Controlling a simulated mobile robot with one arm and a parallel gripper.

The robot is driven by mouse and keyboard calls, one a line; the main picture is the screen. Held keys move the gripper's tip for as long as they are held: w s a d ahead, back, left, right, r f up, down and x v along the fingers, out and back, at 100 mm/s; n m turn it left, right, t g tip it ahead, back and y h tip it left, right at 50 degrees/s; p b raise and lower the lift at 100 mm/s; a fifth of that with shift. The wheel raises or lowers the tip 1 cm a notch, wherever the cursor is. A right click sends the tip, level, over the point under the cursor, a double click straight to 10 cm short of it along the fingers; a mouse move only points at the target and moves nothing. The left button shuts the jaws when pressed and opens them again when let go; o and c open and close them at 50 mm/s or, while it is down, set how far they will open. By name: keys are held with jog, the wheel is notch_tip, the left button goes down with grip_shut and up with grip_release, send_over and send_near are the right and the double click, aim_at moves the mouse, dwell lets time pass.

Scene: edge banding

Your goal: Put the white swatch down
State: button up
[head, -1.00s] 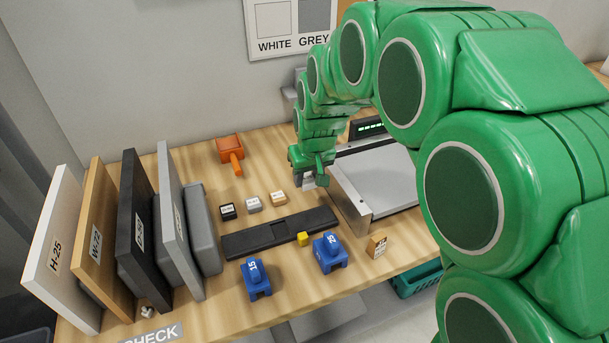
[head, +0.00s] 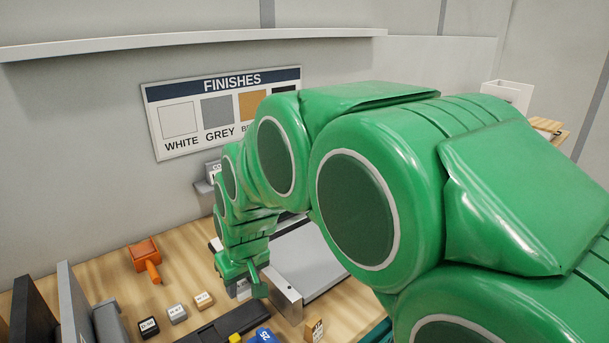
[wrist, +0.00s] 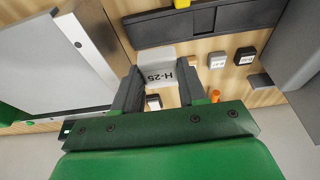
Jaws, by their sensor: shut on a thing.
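My gripper (wrist: 160,90) is shut on the white swatch (wrist: 168,72), a small pale piece marked H-25, held between the two dark fingers in the wrist view. In the head view my gripper (head: 243,284) is over the wooden bench, beside the grey-topped machine; the swatch is mostly hidden there. A long black holder (wrist: 192,35) with a recessed middle lies beyond the swatch in the wrist view. I cannot tell the swatch's exact height above the bench. A grey swatch (head: 177,313), a black swatch (head: 148,327) and a tan swatch (head: 203,300) stand in a row left of my gripper.
An orange tool (head: 145,256) lies behind the swatch row. Upright panels (head: 74,305) stand at left. The flat grey machine (head: 308,260) is right of my gripper. A blue block (head: 262,337) is in front. The FINISHES board (head: 224,110) hangs on the wall.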

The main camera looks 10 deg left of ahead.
jog(key=w+d+m, duration=0.1)
jog(key=w+d, duration=0.3)
jog(key=w+d+m, duration=0.2)
jog(key=w+d, duration=0.3)
jog(key=w+d+m, duration=0.1)
jog(key=w+d, duration=0.3)
jog(key=d, duration=0.1)
jog(key=shift+w+d+f+t+h, duration=0.1)
jog(key=shift+w+f+t+h, duration=0.05)
jog(key=shift+w+t+h, duration=0.2)
jog(key=w+d+m, duration=0.2)
jog(key=w+d, duration=0.2)
jog(key=d, duration=0.5)
jog(key=w+d+m+h, duration=0.1)
jog(key=w+d, duration=0.3)
jog(key=d, duration=0.6)
jog(key=shift+d+f+m, duration=0.15)
jog(key=shift+f+m, duration=0.15)
jog(key=shift+m, duration=0.6)
